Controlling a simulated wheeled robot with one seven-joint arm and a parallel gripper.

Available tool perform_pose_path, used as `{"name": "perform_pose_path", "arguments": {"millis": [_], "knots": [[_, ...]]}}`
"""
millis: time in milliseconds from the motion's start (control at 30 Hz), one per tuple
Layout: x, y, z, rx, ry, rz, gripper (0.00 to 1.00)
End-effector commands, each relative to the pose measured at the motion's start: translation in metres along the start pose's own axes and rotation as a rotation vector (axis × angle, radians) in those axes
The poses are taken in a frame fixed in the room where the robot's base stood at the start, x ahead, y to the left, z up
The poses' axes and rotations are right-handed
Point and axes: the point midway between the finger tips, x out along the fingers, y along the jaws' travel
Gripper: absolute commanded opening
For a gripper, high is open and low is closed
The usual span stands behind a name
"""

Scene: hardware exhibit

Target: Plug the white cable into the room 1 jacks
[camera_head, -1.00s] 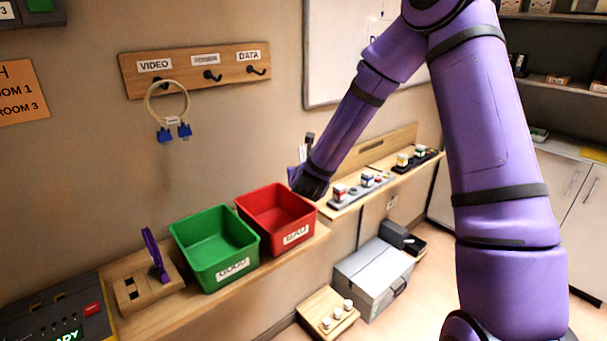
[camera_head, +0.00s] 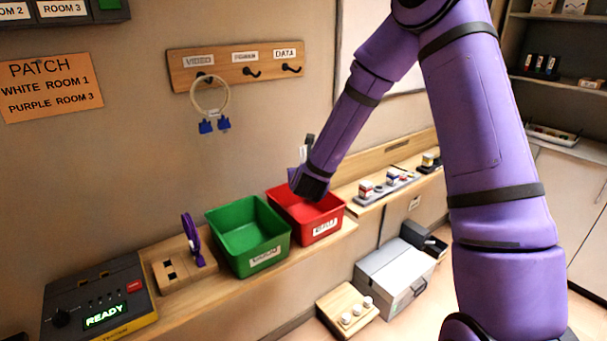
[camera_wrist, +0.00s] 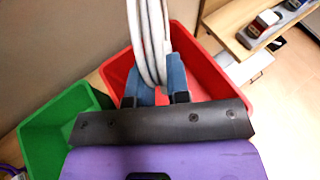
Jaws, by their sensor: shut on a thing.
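My gripper (camera_head: 309,180) is held out over the red bin in the head view. In the wrist view my gripper (camera_wrist: 157,85) is shut on a coiled white cable (camera_wrist: 149,35), with its loops standing up between the two fingers. The cable's plug ends cannot be made out. A sign (camera_head: 52,86) on the left wall reads PATCH, WHITE ROOM 1, PURPLE ROOM 3. A dark panel (camera_head: 75,14) above it shows ROOM 2 and ROOM 3 labels and is cut by the picture's edge. No room 1 jacks can be seen.
A green bin (camera_head: 251,236) and a red bin (camera_head: 314,217) stand on the wall shelf. Left of them are a wooden block (camera_head: 184,270) with a purple item and a tester (camera_head: 98,300) reading READY. A cable with blue connectors (camera_head: 212,98) hangs from the hook rack (camera_head: 237,65).

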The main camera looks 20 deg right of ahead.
Motion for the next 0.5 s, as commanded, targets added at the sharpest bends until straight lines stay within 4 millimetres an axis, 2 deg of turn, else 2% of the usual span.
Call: {"name": "perform_pose_path", "arguments": {"millis": [500], "knots": [[-0.0017, 0.0022, 0.0031, 0.0, -0.004, 0.004, 0.0]]}}
